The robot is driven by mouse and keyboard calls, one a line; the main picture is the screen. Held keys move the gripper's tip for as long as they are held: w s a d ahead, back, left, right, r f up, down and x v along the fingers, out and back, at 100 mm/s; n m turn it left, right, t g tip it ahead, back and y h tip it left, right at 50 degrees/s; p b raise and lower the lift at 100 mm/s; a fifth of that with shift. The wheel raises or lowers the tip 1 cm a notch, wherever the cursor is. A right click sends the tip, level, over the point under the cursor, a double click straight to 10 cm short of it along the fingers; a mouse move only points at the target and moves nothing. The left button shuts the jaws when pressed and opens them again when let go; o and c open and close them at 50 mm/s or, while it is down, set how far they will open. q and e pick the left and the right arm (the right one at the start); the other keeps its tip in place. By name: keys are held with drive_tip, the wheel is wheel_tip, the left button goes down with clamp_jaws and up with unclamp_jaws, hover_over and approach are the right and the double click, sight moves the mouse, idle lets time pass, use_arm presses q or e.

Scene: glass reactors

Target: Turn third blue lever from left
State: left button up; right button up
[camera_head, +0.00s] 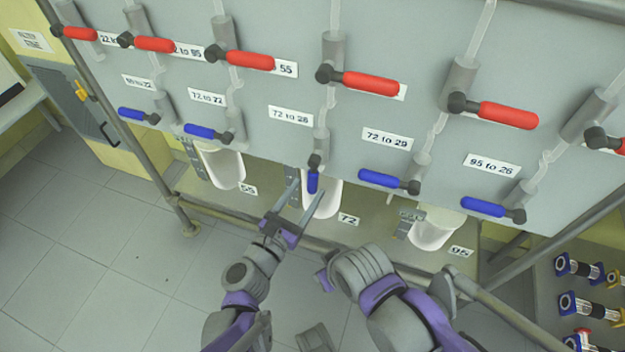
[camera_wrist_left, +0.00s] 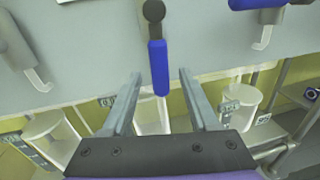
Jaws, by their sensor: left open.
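The third blue lever from the left (camera_head: 313,183) hangs straight down from its dark pivot on the grey panel, below the label "72 to 28". In the left wrist view the blue lever (camera_wrist_left: 158,68) hangs between the two finger lines, with a gap on each side. My left gripper (camera_head: 309,190) is open, its fingers pointing up at the panel on either side of this lever. It holds nothing. Both fingers of the left gripper (camera_wrist_left: 160,77) show in the wrist view. My right arm is folded at the lower middle; its gripper fingers cannot be made out.
Neighbouring blue levers lie about level, at left (camera_head: 206,132) and at right (camera_head: 387,181). A row of red levers (camera_head: 370,83) runs above. White vessels (camera_head: 434,232) stand below the panel. A rail (camera_head: 262,226) crosses in front of the vessels. Floor is clear at left.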

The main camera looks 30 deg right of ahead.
sight(310, 185)
use_arm(q)
drive_tip(key=shift+x, duration=1.95)
clamp_jaws()
